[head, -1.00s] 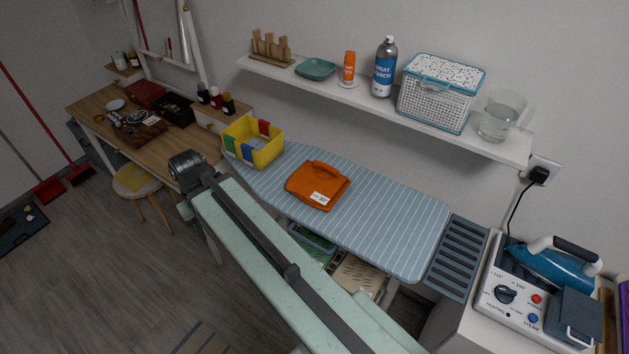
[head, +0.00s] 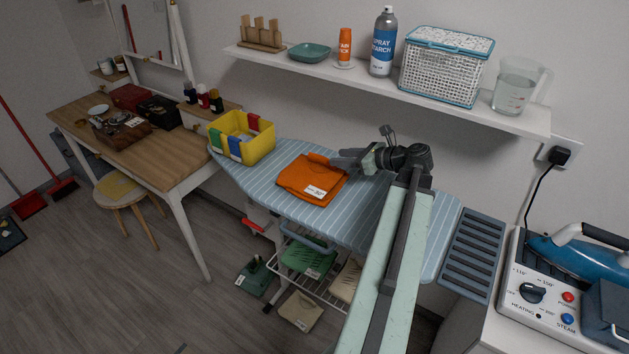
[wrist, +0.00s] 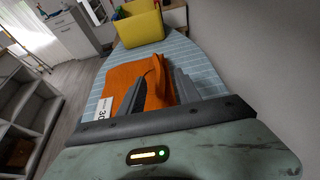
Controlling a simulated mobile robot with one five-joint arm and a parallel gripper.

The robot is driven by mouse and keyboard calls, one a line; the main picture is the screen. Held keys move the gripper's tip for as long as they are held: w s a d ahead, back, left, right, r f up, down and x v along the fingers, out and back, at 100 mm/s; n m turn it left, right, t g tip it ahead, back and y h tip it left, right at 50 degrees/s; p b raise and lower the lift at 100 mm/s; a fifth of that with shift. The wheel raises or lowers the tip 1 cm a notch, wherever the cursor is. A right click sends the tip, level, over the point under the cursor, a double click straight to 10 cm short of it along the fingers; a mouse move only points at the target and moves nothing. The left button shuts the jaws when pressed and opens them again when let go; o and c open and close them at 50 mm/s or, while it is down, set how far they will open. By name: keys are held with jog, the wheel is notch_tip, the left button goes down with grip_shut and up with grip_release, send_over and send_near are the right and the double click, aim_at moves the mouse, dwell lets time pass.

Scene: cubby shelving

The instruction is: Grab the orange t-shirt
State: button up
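The orange t-shirt (head: 305,178) lies folded on the striped ironing board (head: 270,193), with a white tag on its front corner. My gripper (head: 336,162) is at the shirt's right edge, low over the board. In the wrist view the fingers of my gripper (wrist: 158,80) are spread apart, and a raised fold of the orange t-shirt (wrist: 125,75) shows between them. The fold does not look pinched. I cannot tell whether the fingertips touch the cloth.
A yellow bin (head: 247,145) stands on the board's left end. A white shelf (head: 385,87) above the board holds a spray can (head: 383,48), a basket (head: 443,70) and a jug (head: 515,90). An iron (head: 580,258) stands at the right.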

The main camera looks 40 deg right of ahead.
aim_at(324, 157)
jog(key=b+x, duration=0.3)
jog(key=x, duration=0.5)
jog(key=shift+a+f, duration=0.1)
jog(key=shift+a, duration=0.1)
grip_shut()
